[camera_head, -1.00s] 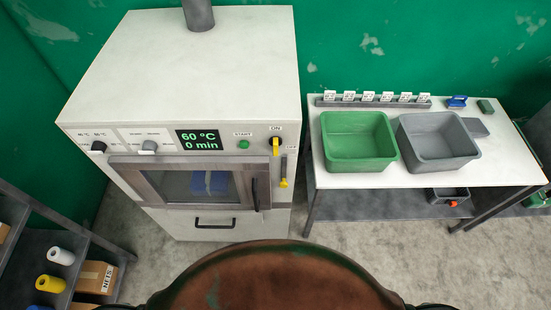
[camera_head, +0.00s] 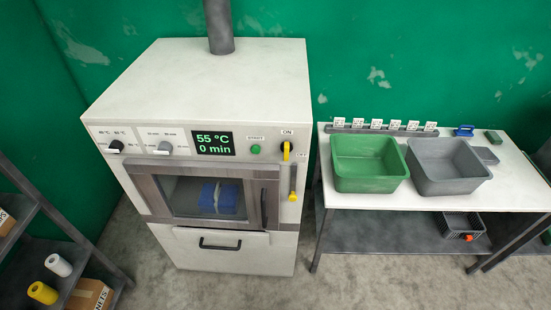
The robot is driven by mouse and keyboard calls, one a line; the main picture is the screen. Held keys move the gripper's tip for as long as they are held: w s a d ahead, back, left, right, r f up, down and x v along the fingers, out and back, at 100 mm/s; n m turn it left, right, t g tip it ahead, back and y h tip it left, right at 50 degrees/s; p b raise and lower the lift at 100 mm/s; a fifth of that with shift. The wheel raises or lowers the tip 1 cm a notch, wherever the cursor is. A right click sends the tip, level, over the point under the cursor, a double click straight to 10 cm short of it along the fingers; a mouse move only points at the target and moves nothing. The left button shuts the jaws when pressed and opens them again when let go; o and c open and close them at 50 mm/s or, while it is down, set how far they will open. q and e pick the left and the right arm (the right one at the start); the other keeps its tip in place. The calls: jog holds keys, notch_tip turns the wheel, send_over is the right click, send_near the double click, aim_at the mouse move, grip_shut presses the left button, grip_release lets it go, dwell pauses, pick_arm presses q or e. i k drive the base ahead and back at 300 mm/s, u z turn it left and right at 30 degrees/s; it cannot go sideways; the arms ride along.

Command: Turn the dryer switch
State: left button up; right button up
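The dryer (camera_head: 215,150) is a white cabinet with a grey pipe on top. Its front panel has a black knob (camera_head: 115,146) at the left, a grey knob (camera_head: 164,148), a display (camera_head: 213,143) reading 55 °C and 0 min, and a green START button (camera_head: 255,149). Behind the dryer's window lies a blue bundle (camera_head: 220,198). Neither of my grippers is in view.
A white table (camera_head: 330,198) at the right holds a green tub (camera_head: 366,182), a grey tub (camera_head: 447,186) and a rack of labels (camera_head: 385,129). A dark shelf (camera_head: 75,245) stands at the left. The floor before the dryer is clear.

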aim_at(287, 147)
jog(key=u, duration=1.2)
jog(key=i, duration=0.85)
jog(key=z, duration=1.9)
